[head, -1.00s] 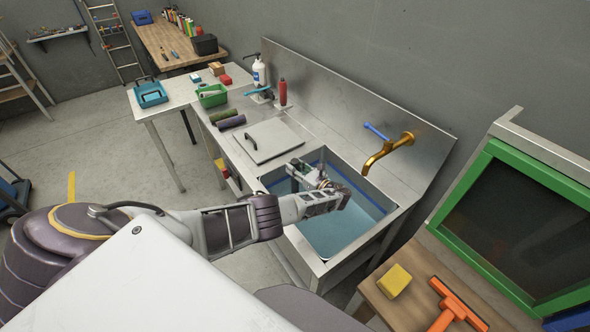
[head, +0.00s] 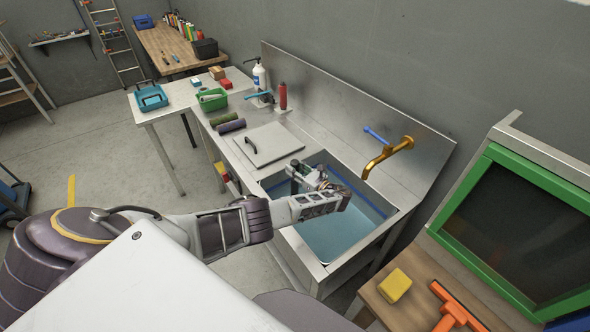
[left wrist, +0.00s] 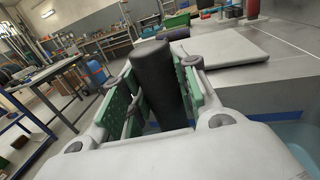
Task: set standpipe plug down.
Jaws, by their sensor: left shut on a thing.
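My left gripper (head: 308,178) is over the sink basin (head: 335,235), at its back left part. In the left wrist view its green-padded fingers (left wrist: 155,95) are shut on a dark, round-ended cylinder (left wrist: 153,72), which I take for the standpipe plug. The cylinder stands up between the pads, its lower part hidden by the gripper body. In the head view the held plug is hard to make out. My right gripper is not in view.
A grey lid or board (head: 270,143) with a black handle lies left of the basin. A brass tap (head: 388,156) reaches over the basin from the back wall. Dark rolls (head: 230,126), a green tray (head: 208,103) and bottles (head: 282,96) stand further left.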

